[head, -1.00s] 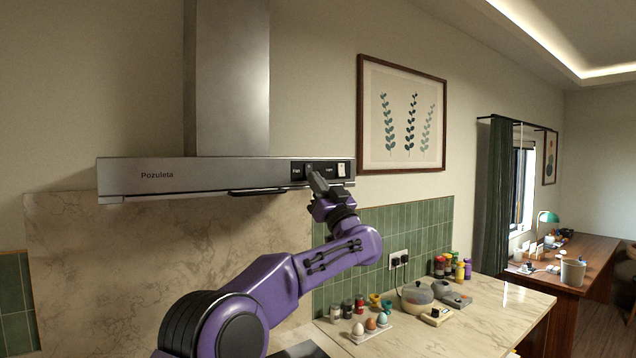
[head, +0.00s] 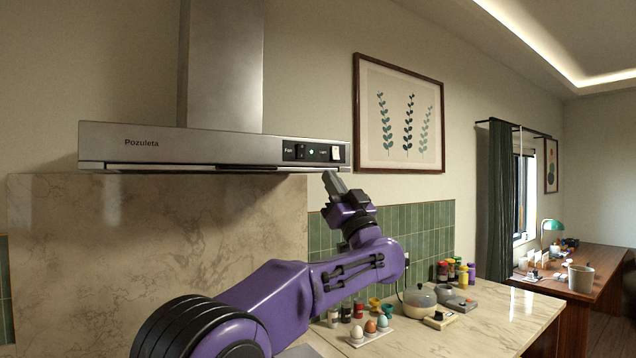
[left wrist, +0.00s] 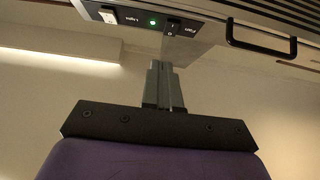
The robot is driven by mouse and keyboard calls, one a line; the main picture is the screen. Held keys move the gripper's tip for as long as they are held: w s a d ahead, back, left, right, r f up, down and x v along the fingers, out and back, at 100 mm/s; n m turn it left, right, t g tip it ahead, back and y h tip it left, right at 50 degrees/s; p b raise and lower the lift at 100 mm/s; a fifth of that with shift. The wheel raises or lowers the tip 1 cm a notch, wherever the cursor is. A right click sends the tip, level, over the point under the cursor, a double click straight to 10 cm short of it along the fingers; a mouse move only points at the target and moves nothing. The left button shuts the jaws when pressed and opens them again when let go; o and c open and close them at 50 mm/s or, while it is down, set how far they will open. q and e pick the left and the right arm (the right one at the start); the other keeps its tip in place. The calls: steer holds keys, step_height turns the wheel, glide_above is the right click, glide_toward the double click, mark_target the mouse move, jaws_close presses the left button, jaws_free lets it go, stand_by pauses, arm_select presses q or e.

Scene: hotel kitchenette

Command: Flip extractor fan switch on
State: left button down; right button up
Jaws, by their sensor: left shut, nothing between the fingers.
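The extractor hood (head: 200,146) is a steel unit on the wall with a black control panel at its front right end. The fan switch (head: 300,151) is a dark rocker on that panel, beside the "Fan" label; it also shows in the left wrist view (left wrist: 171,27). A small green light (head: 311,152) glows next to it. A white light switch (head: 336,153) sits to its right. My left gripper (head: 330,177) is shut and empty, just below the panel and apart from it. The fingers also show in the left wrist view (left wrist: 163,68). My right gripper is not in view.
A black handle (left wrist: 262,38) is under the hood's edge. A marble counter (head: 480,330) below holds eggs in a tray, jars and a small cooker (head: 418,298). A framed plant picture (head: 400,115) hangs to the right. The air in front of the hood is open.

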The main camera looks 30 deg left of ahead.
arm_select(q)
steer(key=v, duration=0.1)
steer(key=b+v, duration=0.1)
steer(key=v, duration=0.1)
steer(key=b+v, duration=0.1)
steer(key=v, duration=0.1)
steer(key=shift+a+f, duration=0.3)
steer(key=shift+a, duration=0.05)
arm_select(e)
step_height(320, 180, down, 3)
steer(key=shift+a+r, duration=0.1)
arm_select(q)
steer(key=shift+a, duration=0.1)
